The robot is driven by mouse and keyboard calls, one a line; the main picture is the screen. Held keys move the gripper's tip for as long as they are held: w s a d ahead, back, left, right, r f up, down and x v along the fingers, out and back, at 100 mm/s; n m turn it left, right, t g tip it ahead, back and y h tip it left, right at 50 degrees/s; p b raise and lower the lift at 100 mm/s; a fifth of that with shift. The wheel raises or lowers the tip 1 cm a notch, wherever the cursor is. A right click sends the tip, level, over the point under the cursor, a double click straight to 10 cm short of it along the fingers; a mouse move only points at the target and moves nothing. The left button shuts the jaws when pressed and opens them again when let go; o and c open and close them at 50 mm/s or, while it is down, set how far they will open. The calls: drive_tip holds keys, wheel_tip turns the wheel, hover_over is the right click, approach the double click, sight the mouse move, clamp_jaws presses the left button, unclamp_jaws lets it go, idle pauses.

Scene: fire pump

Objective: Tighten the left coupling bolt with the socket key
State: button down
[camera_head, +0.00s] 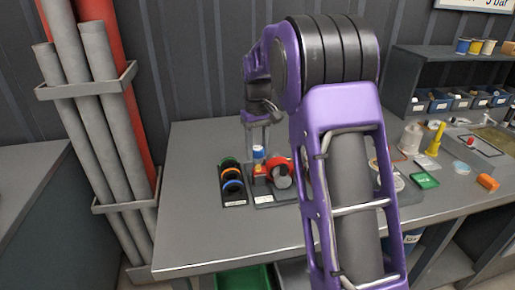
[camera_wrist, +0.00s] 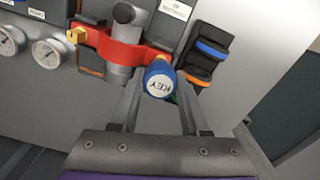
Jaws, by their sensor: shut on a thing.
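The socket key has a blue body and a white top marked KEY (camera_wrist: 160,83); it stands roughly upright between my gripper's fingers (camera_wrist: 157,92), which are shut on it. In the head view the key (camera_head: 258,152) is at the left side of the red coupling (camera_head: 278,163). The wrist view shows this the other way round: the key is at the right end of the red coupling (camera_wrist: 118,48), and a brass bolt (camera_wrist: 76,35) shows at the other end. The key hides the left bolt; I cannot tell whether its socket is seated on it.
A black rack (camera_head: 233,190) with green, orange and blue rings stands left of the coupling. Two gauges (camera_wrist: 47,50) show in the wrist view. My arm hides part of the bench (camera_head: 200,235).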

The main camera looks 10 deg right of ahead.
drive_tip(key=shift+f+b, duration=0.3)
drive_tip(key=shift+f, duration=0.8)
idle(0.8)
drive_tip(key=shift+r, duration=0.1)
drive_tip(key=shift+m+p, duration=0.65)
drive_tip(key=shift+m, duration=0.45)
drive_tip(key=shift+m+p, duration=0.3)
drive_tip(key=shift+m, duration=0.9)
drive_tip(key=shift+m+p, duration=0.65)
drive_tip(key=shift+m, duration=0.55)
drive_tip(key=shift+m+p, duration=0.3)
drive_tip(key=shift+m, duration=0.8)
